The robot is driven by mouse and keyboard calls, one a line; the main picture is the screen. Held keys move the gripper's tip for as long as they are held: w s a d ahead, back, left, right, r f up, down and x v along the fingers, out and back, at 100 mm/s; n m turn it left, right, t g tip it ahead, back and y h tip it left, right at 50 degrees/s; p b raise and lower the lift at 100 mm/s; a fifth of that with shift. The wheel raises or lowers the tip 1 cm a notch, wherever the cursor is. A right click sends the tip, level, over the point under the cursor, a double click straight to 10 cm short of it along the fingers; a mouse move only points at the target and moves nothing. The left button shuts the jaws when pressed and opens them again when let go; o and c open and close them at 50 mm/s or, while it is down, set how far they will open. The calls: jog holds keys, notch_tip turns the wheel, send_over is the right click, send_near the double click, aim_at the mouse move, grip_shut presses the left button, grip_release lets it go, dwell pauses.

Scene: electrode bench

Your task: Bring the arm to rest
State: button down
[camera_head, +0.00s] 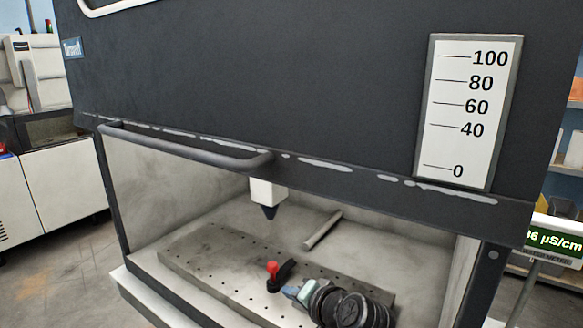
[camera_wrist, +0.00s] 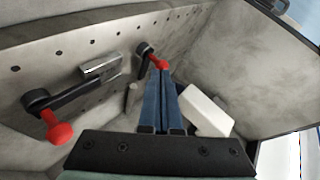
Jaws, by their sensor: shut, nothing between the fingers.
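My gripper (camera_head: 290,292) is low inside the enclosure at the end of my dark arm, above the perforated plate (camera_head: 205,250). Its tips are close to a black clamp with a red knob (camera_head: 272,268). In the wrist view, the blue fingers of my gripper (camera_wrist: 160,75) are together with nothing between them. Their tips appear right by one red-knobbed clamp (camera_wrist: 146,50); whether they touch it I cannot tell. A second red-knobbed clamp (camera_wrist: 45,105) is at the left of the wrist view, beside a small metal block (camera_wrist: 101,69).
A white nozzle with a dark tip (camera_head: 268,195) hangs above the plate. A grey rod (camera_head: 323,229) lies behind. The dark hood (camera_head: 250,70) with its handle bar (camera_head: 185,147) overhangs the opening. A white block (camera_wrist: 206,110) is right of the fingers. A meter (camera_head: 556,240) stands outside, right.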

jog(key=s+r+n+t+h, duration=0.2)
jog(key=s+r+t, duration=0.3)
jog(key=s+r, duration=0.4)
jog(key=s+r+n+t+h, duration=0.2)
jog(key=s+r+t, duration=0.4)
jog(key=r, duration=1.6)
jog(key=s+r+n+t+h, duration=0.2)
jog(key=s+r+t, duration=0.4)
jog(key=s+r, duration=0.5)
notch_tip(320, 180, up, 5)
jog(key=shift+s+a+r, duration=0.1)
jog(key=shift+s+a, duration=0.15)
jog(key=shift+s, duration=0.1)
